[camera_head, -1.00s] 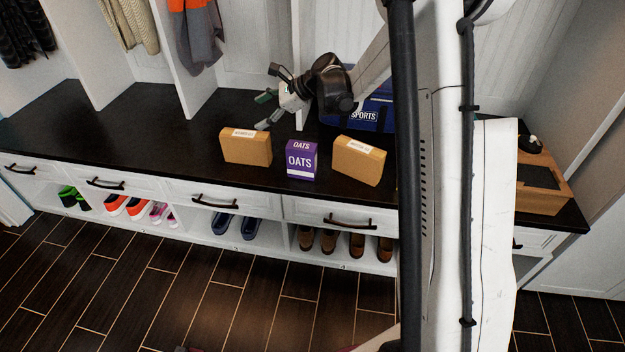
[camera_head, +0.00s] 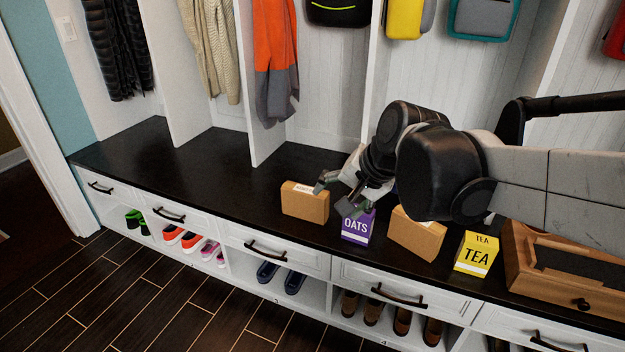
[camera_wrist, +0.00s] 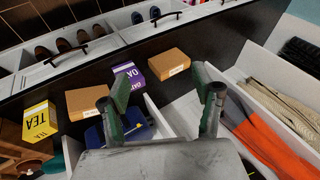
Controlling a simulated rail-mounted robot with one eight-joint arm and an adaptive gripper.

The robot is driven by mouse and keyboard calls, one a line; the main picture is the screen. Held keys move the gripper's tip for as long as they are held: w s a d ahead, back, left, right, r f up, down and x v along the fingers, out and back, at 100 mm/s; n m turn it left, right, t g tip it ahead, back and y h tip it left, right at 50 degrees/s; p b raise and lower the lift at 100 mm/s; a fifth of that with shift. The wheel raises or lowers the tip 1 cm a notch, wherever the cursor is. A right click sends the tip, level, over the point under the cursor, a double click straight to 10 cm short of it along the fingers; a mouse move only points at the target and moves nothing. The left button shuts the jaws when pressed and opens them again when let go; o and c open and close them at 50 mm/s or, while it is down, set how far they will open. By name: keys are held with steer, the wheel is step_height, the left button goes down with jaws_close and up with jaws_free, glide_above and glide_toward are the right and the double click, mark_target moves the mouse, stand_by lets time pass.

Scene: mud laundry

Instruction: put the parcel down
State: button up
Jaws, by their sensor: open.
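Two brown cardboard parcels stand on the dark bench top. The left parcel (camera_head: 304,204) is left of the purple oats box (camera_head: 357,228); the right parcel (camera_head: 417,236) is between the oats and the yellow tea box. My gripper (camera_head: 333,198) is open and empty, with its fingers overlapping the left parcel's right edge and the oats box in the head view. In the wrist view the left parcel (camera_wrist: 169,64) shows beyond and between the open fingers (camera_wrist: 161,80), apart from them. The right parcel (camera_wrist: 86,102) is partly behind a finger there.
A yellow tea box (camera_head: 477,254) and a wooden case (camera_head: 560,275) stand to the right. A blue bag (camera_wrist: 138,127) lies behind the boxes, partly hidden by my gripper. The bench's left part (camera_head: 190,170) is clear. Upright dividers and hanging clothes line the back.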

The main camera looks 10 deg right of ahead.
steer(key=s+d+f+n+h, duration=0.1)
steer(key=s+f+n+h, duration=0.1)
steer(key=s+n, duration=0.5)
steer(key=s, duration=0.6)
steer(key=shift+s+d+f+t+h, duration=0.15)
steer(key=shift+d+f+t+h, duration=0.15)
steer(key=shift+t, duration=0.1)
steer(key=shift+r, duration=0.1)
step_height(320, 180, up, 12)
steer(key=p, duration=1.2)
steer(key=shift+r, duration=0.2)
